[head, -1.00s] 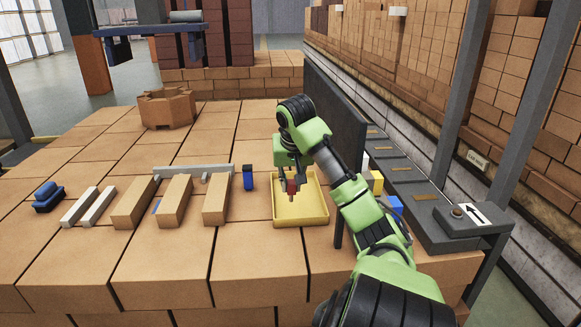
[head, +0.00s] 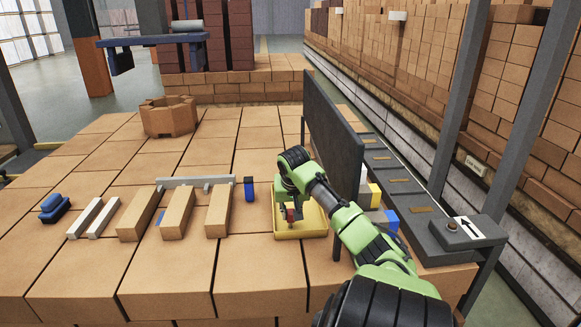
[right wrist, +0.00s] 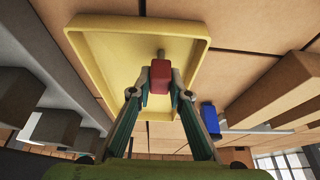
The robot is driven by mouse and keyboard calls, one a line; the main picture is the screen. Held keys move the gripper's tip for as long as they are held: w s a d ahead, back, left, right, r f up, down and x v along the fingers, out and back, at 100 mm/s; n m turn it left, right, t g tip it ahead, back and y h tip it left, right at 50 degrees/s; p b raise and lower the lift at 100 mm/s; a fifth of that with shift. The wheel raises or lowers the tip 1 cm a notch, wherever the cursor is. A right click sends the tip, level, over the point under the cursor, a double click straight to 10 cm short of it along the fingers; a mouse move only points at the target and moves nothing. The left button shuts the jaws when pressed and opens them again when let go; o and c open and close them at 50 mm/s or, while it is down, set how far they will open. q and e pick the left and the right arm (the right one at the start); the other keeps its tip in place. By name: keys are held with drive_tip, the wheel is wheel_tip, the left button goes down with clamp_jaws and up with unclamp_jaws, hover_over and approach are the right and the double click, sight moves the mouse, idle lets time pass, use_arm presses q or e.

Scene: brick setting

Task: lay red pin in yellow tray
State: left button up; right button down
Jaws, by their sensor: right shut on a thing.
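The yellow tray (head: 312,229) lies on the brick surface, right of the middle in the head view. It fills the upper middle of the right wrist view (right wrist: 90,38). My right gripper (head: 290,212) is over the tray, fingers pointing down. It is shut on the red pin (right wrist: 160,79), a red block with a short grey stub at one end. The red pin also shows between the fingers in the head view (head: 291,215). I cannot tell whether the pin touches the tray floor. My left gripper is not in view.
A blue block (head: 249,189) stands just left of the tray. Tan blocks (head: 178,214), white bars (head: 85,217) and a blue item (head: 54,208) lie further left. A dark upright panel (head: 335,135) stands right of the tray, with blue and yellow blocks behind it.

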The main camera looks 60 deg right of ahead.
drive_tip(key=c, duration=1.9)
unclamp_jaws()
drive_tip(key=shift+r, duration=0.1)
drive_tip(key=shift+a+r, duration=0.1)
drive_tip(key=shift+r, duration=0.15)
drive_tip(key=b+v, duration=0.4)
drive_tip(key=v, duration=0.7)
drive_tip(key=shift+s+r+b, duration=0.15)
drive_tip(key=shift+r+b, duration=0.05)
drive_tip(key=shift+b, duration=0.1)
drive_tip(key=shift+a+f, duration=0.1)
drive_tip(key=shift+a, duration=0.05)
